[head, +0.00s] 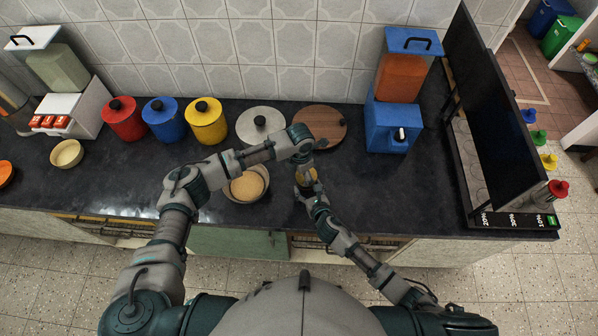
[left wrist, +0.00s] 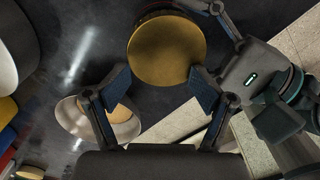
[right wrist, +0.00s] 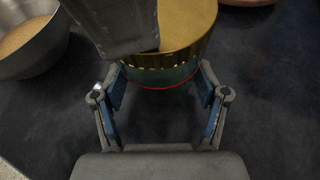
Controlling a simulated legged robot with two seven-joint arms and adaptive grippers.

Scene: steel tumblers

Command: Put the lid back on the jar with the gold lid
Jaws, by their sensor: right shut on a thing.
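The gold lid (left wrist: 167,52) shows as a round disc in the left wrist view. In the right wrist view the lid (right wrist: 187,30) sits on top of the jar (right wrist: 165,78), whose green body has a red line low down. I cannot tell whether it is fully seated. My right gripper (right wrist: 160,88) is shut on the jar, its fingers on either side of the body. My left gripper (left wrist: 160,82) is open above the lid, fingertips near its edge. In the head view the arms mostly hide the jar (head: 307,177).
A grey bowl (head: 246,186) with sandy contents stands left of the jar. A wooden disc (head: 320,124) and a pale disc (head: 261,124) lie behind. Red (head: 124,120), blue (head: 163,118) and yellow (head: 205,122) canisters stand along the wall. The counter right of the jar is clear.

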